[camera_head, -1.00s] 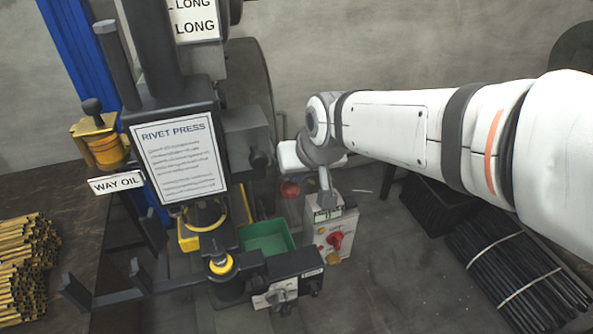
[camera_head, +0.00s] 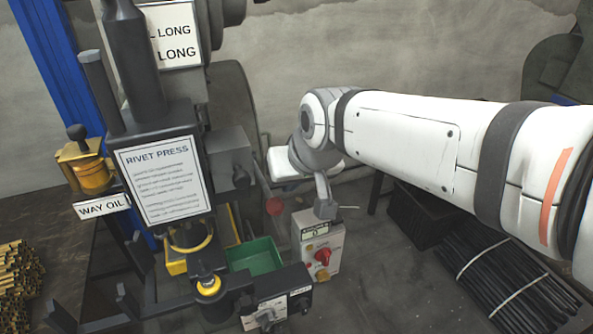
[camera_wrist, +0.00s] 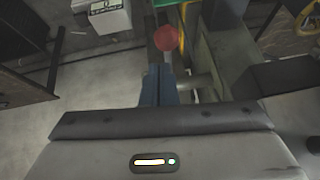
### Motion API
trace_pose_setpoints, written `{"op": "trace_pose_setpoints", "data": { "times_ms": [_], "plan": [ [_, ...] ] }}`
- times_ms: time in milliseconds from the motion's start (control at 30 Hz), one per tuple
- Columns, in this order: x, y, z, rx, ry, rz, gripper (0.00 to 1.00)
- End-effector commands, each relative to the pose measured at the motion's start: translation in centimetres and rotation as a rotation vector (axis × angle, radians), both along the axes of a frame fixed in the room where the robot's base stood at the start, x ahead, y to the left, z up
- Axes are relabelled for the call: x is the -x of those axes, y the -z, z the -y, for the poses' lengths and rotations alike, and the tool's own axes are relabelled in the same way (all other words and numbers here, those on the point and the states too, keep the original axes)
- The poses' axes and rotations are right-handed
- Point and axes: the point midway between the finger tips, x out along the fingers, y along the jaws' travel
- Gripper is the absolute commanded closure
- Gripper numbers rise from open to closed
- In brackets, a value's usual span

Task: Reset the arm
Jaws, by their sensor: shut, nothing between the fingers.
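My gripper (camera_wrist: 160,85) shows in the wrist view, with its dark bluish fingers together and nothing between them. Beyond its fingertips is a red ball knob (camera_wrist: 166,38), apparently the one beside the press in the head view (camera_head: 273,205). In the head view my white arm reaches in from the right and ends in a grey wrist, above and behind a control box (camera_head: 318,245). The fingers cannot be made out there. The rivet press (camera_head: 160,180) stands left of my wrist, with a gap between it and the arm.
A green bin (camera_head: 255,256) sits beside the press's base. Bundled black rods (camera_head: 500,275) and a black crate (camera_head: 415,220) lie on the floor at right. Brass tubes (camera_head: 20,275) are piled at left. Grey floor is clear right of the control box.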

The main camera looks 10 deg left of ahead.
Motion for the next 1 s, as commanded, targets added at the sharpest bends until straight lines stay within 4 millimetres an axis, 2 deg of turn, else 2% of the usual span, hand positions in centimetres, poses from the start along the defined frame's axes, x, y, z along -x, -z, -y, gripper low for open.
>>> {"op": "trace_pose_setpoints", "data": {
  "times_ms": [233, 367, 467, 500, 600, 700, 833, 1000],
  "plan": [
    [0.0, 0.0, 0.4, 0.002, 0.007, -0.002, 1.00],
    [0.3, 0.9, 5.3, 0.043, 0.093, -0.039, 1.00],
    [1.5, 2.0, 10.5, 0.086, 0.188, -0.088, 1.00],
    [2.2, 2.5, 12.5, 0.102, 0.227, -0.109, 1.00],
    [4.4, 3.8, 17.0, 0.138, 0.320, -0.167, 1.00],
    [6.7, 5.0, 20.2, 0.163, 0.396, -0.219, 1.00],
    [8.8, 6.0, 22.5, 0.182, 0.455, -0.265, 1.00],
    [9.7, 6.4, 23.2, 0.188, 0.476, -0.283, 1.00]
  ]
}}
